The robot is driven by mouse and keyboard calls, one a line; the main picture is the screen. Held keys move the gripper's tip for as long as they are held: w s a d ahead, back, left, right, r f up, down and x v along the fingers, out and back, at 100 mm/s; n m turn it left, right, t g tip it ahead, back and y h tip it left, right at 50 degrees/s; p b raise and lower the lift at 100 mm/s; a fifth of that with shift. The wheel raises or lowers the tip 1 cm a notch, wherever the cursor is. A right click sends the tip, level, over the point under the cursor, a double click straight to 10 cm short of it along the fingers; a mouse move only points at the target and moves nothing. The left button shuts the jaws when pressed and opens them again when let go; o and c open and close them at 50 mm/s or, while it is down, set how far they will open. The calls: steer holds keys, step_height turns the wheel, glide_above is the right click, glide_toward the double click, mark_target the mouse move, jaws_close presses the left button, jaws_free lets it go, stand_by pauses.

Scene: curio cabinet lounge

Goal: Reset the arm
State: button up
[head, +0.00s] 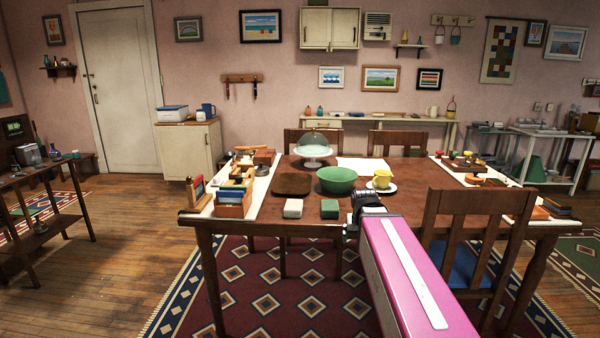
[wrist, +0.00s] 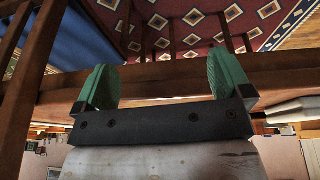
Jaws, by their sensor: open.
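My gripper (wrist: 162,85) shows in the wrist view with its two green fingers wide apart and nothing between them. Beyond the fingers are a dark wooden bar and the patterned rug, and the view looks upside down. In the head view my pink arm reaches forward from the bottom right to the front edge of the dining table (head: 282,228). The fingers themselves are hidden in the head view.
A green bowl (head: 337,180), a yellow cup (head: 382,179), a glass dome (head: 314,142) and two small boxes, white (head: 293,208) and green (head: 329,209), stand on the table. A wooden chair (head: 478,228) stands close right of my arm.

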steer(key=s+f+g, duration=0.1)
steer(key=s+f, duration=0.3)
steer(key=f, duration=0.5)
steer(key=s+a+f+g, duration=0.1)
steer(key=s+f+g, duration=0.1)
steer(key=s+f, duration=0.3)
step_height(320, 180, down, 4)
steer(key=shift+a+r+g+y, duration=0.1)
steer(key=shift+a+g+y, duration=0.15)
steer(key=shift+g+y, duration=0.05)
steer(key=shift+o, duration=0.3)
steer(key=shift+w, duration=0.1)
